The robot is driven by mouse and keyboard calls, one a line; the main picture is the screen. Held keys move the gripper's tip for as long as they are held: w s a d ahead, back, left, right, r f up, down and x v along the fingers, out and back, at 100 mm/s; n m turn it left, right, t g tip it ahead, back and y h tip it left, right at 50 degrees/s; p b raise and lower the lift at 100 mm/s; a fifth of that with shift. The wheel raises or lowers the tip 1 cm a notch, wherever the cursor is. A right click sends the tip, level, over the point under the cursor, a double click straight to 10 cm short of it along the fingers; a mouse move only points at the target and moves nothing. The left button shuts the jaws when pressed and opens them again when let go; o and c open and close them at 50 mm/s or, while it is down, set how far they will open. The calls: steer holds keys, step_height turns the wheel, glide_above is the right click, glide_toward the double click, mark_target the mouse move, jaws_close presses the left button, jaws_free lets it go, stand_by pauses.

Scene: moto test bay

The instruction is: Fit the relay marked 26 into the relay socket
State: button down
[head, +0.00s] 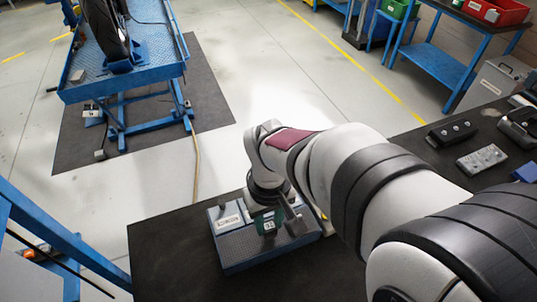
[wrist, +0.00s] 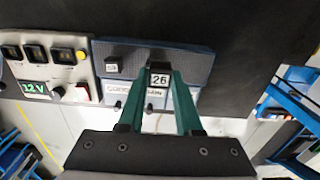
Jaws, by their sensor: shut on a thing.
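The relay marked 26 (wrist: 159,80) is a small dark block with a white number label. My gripper (wrist: 158,92) has green fingers shut on it, one at each side, with the label facing the wrist camera. In the head view my gripper (head: 268,222) is low over the blue-grey test board (head: 240,246). In the wrist view the board (wrist: 190,62) lies behind the relay. A small dark block with a pale label (wrist: 113,66) is on the board, left of the relay. I cannot make out the relay socket or whether the relay touches the board.
In the wrist view a panel with meters and a 12 V display (wrist: 36,88) stands left of the board. The board rests on a dark bench (head: 165,255). Black and grey parts (head: 482,159) lie at the right. A blue lift table (head: 130,75) stands farther off.

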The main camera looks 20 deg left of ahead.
steer(key=w+d, duration=0.9)
steer(key=w, duration=0.4)
steer(key=w+d+f, duration=0.3)
steer(key=w+d, duration=0.5)
steer(key=w, duration=0.1)
steer(key=shift+s+d+f, duration=0.1)
steer(key=shift+f, duration=1.2)
steer(key=shift+s+f, duration=0.1)
steer(key=shift+f, duration=1.15)
steer(key=shift+f, duration=0.6)
steer(key=c, duration=0.5)
jaws_free()
